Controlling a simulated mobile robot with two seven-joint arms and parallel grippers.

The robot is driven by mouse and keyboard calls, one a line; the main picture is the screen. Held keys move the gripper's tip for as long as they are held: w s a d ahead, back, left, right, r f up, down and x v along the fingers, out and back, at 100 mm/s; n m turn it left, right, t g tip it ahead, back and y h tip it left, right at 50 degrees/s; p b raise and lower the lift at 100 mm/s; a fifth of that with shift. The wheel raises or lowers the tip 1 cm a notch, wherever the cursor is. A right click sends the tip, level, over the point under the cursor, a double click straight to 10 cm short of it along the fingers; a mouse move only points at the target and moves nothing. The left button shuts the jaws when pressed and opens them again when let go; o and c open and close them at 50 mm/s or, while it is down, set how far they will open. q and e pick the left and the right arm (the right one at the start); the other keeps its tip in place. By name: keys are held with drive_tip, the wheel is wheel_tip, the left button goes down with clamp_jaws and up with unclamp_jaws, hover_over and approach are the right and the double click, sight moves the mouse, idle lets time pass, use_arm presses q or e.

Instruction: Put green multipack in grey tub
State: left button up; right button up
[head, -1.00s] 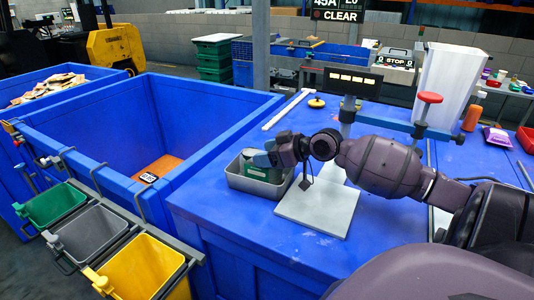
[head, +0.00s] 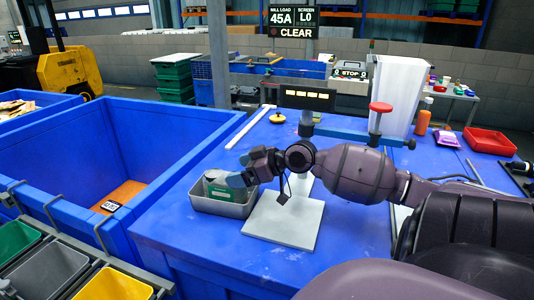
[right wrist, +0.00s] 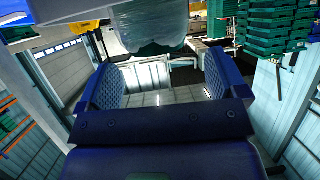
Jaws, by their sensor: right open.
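A green and whitish pack (head: 221,191), which looks like the green multipack, lies in a grey metal tray (head: 222,208) on the blue table. My right gripper (head: 240,178) is at the tray's right side, its fingers over the pack and partly covering it. In the right wrist view the right gripper (right wrist: 165,85) is open, with nothing between its blue fingers. A whitish film bundle with a green edge (right wrist: 150,32) shows beyond them; I cannot tell if it is the same pack. The grey tub (head: 48,272) is at the lower left, between green and yellow tubs. My left gripper is not in view.
A pale board (head: 285,222) lies right of the tray. A post with a lit display (head: 306,98) stands behind. The green tub (head: 16,240) and yellow tub (head: 112,286) flank the grey one.

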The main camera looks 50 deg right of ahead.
drive_tip(key=v, duration=0.8)
drive_tip(key=shift+s+p, duration=0.2)
drive_tip(key=shift+p, duration=0.2)
idle(0.3)
